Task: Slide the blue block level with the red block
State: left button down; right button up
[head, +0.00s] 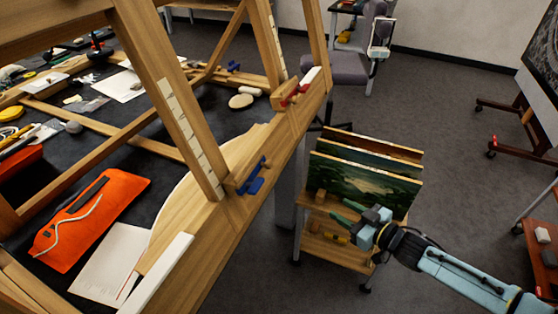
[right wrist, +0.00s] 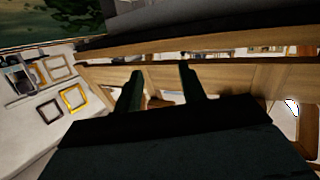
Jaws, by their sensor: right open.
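A blue block (head: 252,176) with a knob-like shape sits on a wooden rail at the foot of the nearer upright, which carries a pale marked scale. A red block (head: 294,95) sits farther along at the foot of the farther upright, which also has a scale strip. My right gripper (head: 347,213) is open and empty, right of the frame and apart from both blocks, in front of the painted panels. Its two dark fingers (right wrist: 160,83) point at a wooden rail in the right wrist view. Neither block can be made out there. My left gripper is not in view.
A wooden cart (head: 325,212) with upright painted panels (head: 365,180) stands just beyond my right gripper. The black table (head: 130,215) under the frame holds an orange pouch (head: 90,220), papers and tools. Grey floor (head: 450,120) is open to the right.

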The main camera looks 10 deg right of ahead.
jog(key=s+a+r+n+g+y+p, duration=0.1)
jog(key=s+a+r+n+g+y, duration=0.15)
jog(key=r, duration=0.55)
jog(key=s+a+r+n+g+y, duration=0.1)
jog(key=s+a+r+n+y, duration=0.2)
jog(key=r, duration=0.6)
jog(key=m+y+p, duration=0.1)
send_near(249, 174)
jog(key=w+a+f, duration=0.1)
jog(key=w+a, duration=0.1)
jog(key=w, duration=0.5)
grip_shut()
